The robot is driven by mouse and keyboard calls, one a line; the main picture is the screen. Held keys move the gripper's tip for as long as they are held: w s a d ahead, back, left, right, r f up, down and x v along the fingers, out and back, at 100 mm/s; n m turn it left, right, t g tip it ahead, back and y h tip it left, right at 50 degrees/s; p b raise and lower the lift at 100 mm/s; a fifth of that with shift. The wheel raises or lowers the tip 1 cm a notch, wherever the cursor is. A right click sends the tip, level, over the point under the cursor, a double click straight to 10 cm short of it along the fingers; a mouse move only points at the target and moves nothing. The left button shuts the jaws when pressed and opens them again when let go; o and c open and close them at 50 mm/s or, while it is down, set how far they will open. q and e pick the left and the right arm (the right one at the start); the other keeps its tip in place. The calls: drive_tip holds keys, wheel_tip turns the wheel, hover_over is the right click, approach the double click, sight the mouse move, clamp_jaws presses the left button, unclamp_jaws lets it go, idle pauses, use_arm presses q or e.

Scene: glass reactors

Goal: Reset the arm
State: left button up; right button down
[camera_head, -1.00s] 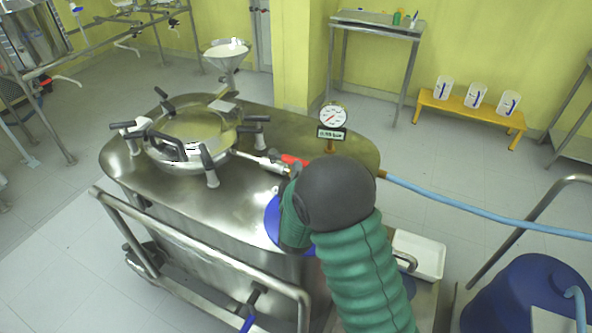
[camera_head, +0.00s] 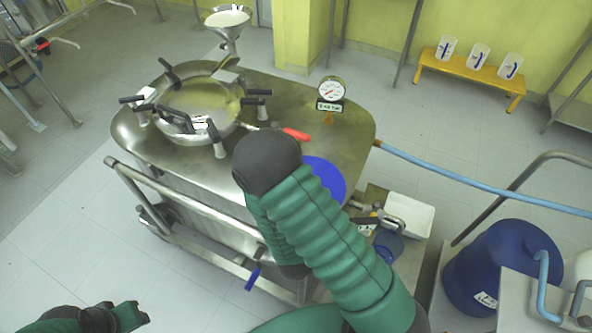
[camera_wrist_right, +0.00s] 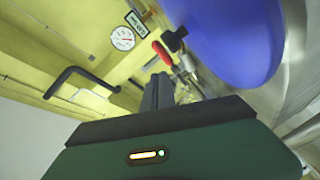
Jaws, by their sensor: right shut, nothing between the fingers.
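My right arm comes in from the bottom right in the head view, its dark joint in front of the steel reactor vessel (camera_head: 285,95). Its gripper is hidden there. In the right wrist view, the right gripper (camera_wrist_right: 158,90) is shut and empty, its dark fingers pointing away from the camera. A blue disc (camera_head: 327,177) on the vessel's near right shows beside my forearm, and large in the wrist view (camera_wrist_right: 235,35). My left gripper (camera_head: 137,314) shows at the bottom left, above the floor and apart from the vessel; its opening is unclear.
A round hatch (camera_head: 200,105) with black-handled clamps, a red handle (camera_head: 296,134) and a pressure gauge (camera_head: 331,90) sit on the vessel. A steel rail (camera_head: 190,200) runs along its front. A white tray (camera_head: 410,215) and blue drum (camera_head: 490,265) stand right.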

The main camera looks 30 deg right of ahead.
drive_tip(key=shift+p+v, duration=0.3)
drive_tip(key=shift+v, duration=0.9)
drive_tip(key=w+a+f+m+g+y, duration=0.1)
drive_tip(key=y, duration=0.1)
drive_tip(key=w+a+f+m+g+y, duration=0.2)
drive_tip(key=shift+a+f+m, duration=0.15)
drive_tip(key=shift+a+m, duration=0.15)
drive_tip(key=s+a+m+g+y, duration=0.1)
drive_tip(key=s+a+g+y, duration=0.15)
drive_tip(key=a+y, duration=0.2)
drive_tip(key=s+r+m+g+y, duration=0.1)
drive_tip(key=s+r+g, duration=0.3)
drive_tip(key=s, duration=0.6)
drive_tip(key=shift+a+g, duration=0.2)
drive_tip(key=shift+g, duration=0.65)
